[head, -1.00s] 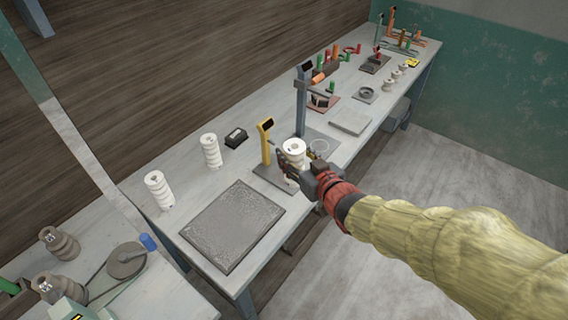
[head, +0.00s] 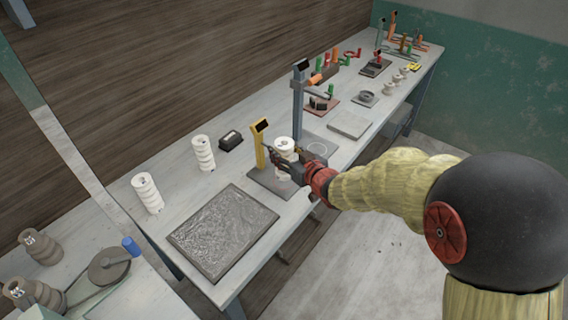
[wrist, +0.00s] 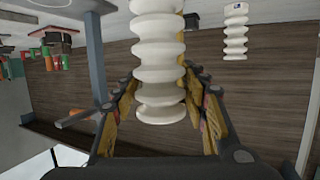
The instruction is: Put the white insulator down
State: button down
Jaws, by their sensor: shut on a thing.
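The white insulator (head: 285,146) is a ribbed white cylinder, held upright in my gripper (head: 287,160). In the wrist view the insulator (wrist: 158,60) stands between the two fingers, which close on its sides; that view appears upside down. In the head view it is just right of a yellow post with a dark display (head: 260,142), over or beside the dark base plate (head: 262,184) of that post. The fingers and wrist hide part of its lower end, so I cannot tell whether it touches the plate.
Two other white insulators (head: 203,153) (head: 147,192) stand to the left, with a black box (head: 230,140) behind. A dark textured tray (head: 222,230) lies in front of them. A tall blue-grey post (head: 299,105) stands right of my gripper. A flat grey slab (head: 349,124) lies farther right.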

jog(key=shift+w+f+b, duration=0.35)
jog(key=shift+w+f, duration=0.45)
jog(key=shift+f, duration=0.1)
jog(key=shift+w+f+b, duration=0.15)
jog(key=shift+f+b, duration=0.4)
jog(key=shift+f, duration=1)
jog(key=shift+f, duration=0.1)
jog(key=c, duration=1)
grip_release()
jog(key=shift+f, duration=0.15)
